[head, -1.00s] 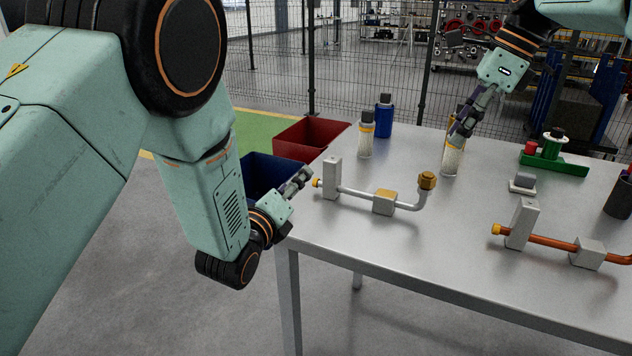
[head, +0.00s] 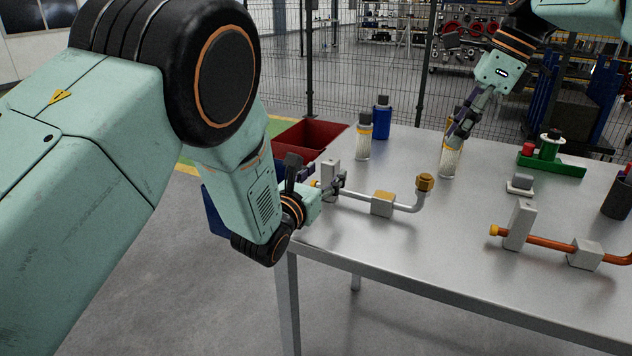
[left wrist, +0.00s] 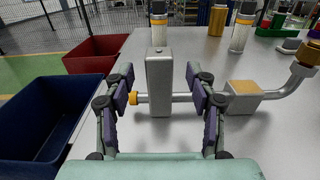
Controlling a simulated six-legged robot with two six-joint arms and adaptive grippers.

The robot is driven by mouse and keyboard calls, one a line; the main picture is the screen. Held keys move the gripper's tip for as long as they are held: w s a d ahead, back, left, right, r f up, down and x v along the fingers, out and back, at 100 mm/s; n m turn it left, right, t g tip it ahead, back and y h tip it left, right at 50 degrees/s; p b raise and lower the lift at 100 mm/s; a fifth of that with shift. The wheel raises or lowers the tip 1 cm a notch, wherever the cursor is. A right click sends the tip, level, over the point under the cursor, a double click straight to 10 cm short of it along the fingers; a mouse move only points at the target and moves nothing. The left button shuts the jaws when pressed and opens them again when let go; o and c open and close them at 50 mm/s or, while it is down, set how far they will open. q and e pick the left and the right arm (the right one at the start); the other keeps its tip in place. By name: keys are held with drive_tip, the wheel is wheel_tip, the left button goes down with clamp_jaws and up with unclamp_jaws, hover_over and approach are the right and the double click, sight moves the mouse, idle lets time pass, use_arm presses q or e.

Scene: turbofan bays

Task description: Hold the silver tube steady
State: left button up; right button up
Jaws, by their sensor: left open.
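The silver tube (head: 405,208) lies along the near left part of the table. It runs from a yellow end cap through an upright grey block (head: 329,172) and a low tan-topped block (head: 382,204), then bends up to a brass nut (head: 425,182). My left gripper (head: 317,178) is open at the tube's left end. In the left wrist view, its fingers (left wrist: 163,95) stand on either side of the upright block (left wrist: 158,75) and the tube's capped end, with gaps visible. My right gripper (head: 463,122) is at the upper part of a yellow-banded bottle (head: 450,162); its grip is unclear.
A copper tube (head: 550,241) with similar blocks lies at right. Bottles (head: 363,140) stand behind the silver tube. A red bin (left wrist: 95,52) and a blue bin (left wrist: 42,118) sit beyond the table's left edge. A green tray (head: 560,165) is at the back right.

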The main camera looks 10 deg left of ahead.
sight(327, 171)
use_arm(q)
drive_tip(key=shift+x, duration=1.95)
drive_tip(key=shift+a, duration=0.1)
drive_tip(key=shift+c, duration=0.5)
clamp_jaws()
